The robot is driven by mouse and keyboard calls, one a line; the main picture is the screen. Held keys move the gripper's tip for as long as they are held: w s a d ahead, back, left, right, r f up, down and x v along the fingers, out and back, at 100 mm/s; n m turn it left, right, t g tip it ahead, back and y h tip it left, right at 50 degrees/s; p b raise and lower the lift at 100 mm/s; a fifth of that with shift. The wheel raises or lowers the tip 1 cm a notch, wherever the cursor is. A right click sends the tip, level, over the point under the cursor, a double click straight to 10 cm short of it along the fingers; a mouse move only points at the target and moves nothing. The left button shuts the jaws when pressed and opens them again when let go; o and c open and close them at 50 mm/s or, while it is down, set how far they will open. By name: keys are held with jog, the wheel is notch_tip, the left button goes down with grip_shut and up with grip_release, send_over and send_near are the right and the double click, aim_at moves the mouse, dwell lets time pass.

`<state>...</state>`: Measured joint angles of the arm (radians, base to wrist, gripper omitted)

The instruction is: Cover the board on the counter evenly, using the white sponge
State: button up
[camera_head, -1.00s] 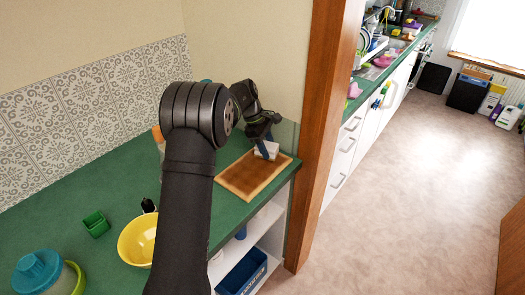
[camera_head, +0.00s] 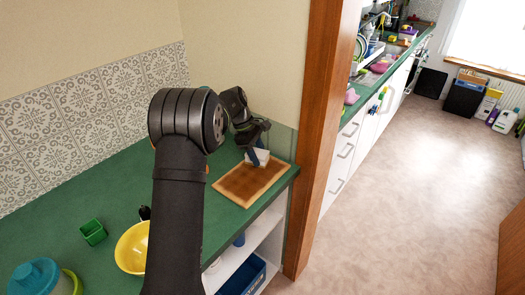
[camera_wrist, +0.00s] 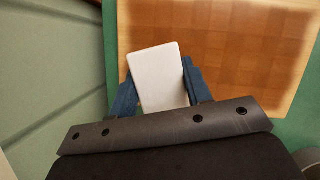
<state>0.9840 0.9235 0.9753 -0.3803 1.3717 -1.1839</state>
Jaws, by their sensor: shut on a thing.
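My gripper (camera_head: 257,157) is over the back edge of the board. It is shut on the white sponge (camera_wrist: 157,76), which sits between the blue fingers. The sponge (camera_head: 262,155) shows at the fingertips in the head view. I cannot tell whether it touches the board.
A yellow bowl (camera_head: 131,250), a green box (camera_head: 93,232) and a blue-lidded container (camera_head: 35,277) stand on the counter to the left. A wooden door post (camera_head: 318,130) rises just right of the board. A tiled wall (camera_head: 75,130) bounds the back.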

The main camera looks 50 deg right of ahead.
jog(key=shift+a, duration=8)
jog(key=shift+a+r, duration=0.15)
jog(key=shift+r, duration=0.05)
notch_tip(320, 180, up, 8)
jog(key=shift+f, duration=0.15)
